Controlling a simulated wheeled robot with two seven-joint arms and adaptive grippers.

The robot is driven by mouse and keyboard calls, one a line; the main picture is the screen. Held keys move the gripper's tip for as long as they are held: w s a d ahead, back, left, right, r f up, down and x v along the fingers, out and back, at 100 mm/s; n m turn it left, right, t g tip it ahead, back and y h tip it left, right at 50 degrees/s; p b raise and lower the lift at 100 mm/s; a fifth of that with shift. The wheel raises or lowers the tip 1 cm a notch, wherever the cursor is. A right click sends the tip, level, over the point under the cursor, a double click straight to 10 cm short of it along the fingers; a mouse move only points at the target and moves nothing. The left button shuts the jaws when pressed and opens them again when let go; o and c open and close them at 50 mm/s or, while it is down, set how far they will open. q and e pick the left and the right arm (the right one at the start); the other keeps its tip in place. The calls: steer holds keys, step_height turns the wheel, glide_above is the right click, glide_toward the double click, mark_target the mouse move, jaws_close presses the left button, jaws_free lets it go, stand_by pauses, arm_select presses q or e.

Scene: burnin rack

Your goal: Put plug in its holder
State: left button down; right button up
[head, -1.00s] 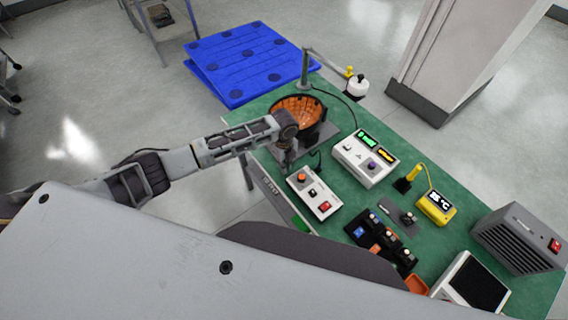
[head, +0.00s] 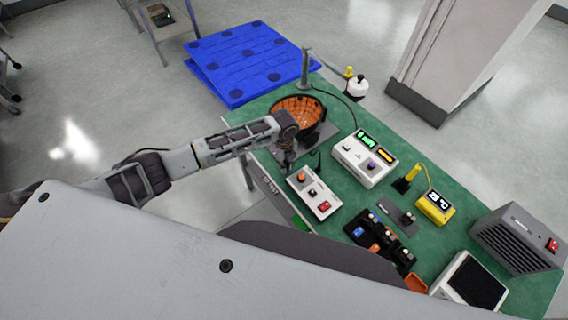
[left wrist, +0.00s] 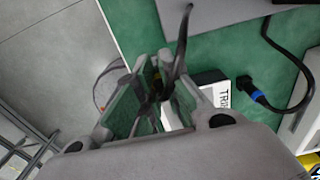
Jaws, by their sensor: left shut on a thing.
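My left gripper (head: 287,163) is over the bench's near left edge, between the orange-lined bowl and the white control box. In the left wrist view its fingers (left wrist: 158,95) are closed on a dark, slim thing with a black cable (left wrist: 183,40) rising from it, which looks like the plug. The fingers hide most of it. A white label reading "TRI" (left wrist: 222,94) lies just beyond the fingertips; whether it belongs to the holder I cannot tell. A black cable end with a blue band (left wrist: 253,90) lies to its right. My right gripper is not in view.
The orange-lined bowl (head: 297,108) stands behind the gripper. The white control box (head: 315,194) and a white meter (head: 364,158) stand to the right. Further right are a yellow display (head: 435,207), black modules (head: 368,232) and a grey heater-like box (head: 518,238). Green bench top (head: 470,185) shows between them.

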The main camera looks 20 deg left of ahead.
arm_select(q)
steer(key=shift+f+b, duration=0.55)
steer(key=shift+f, duration=0.6)
stand_by(0.5)
steer(key=c, duration=1.5)
jaws_free()
steer(key=shift+r, duration=0.15)
step_height(320, 180, up, 10)
steer(key=shift+r, duration=0.9)
steer(key=shift+s+d+f, duration=0.1)
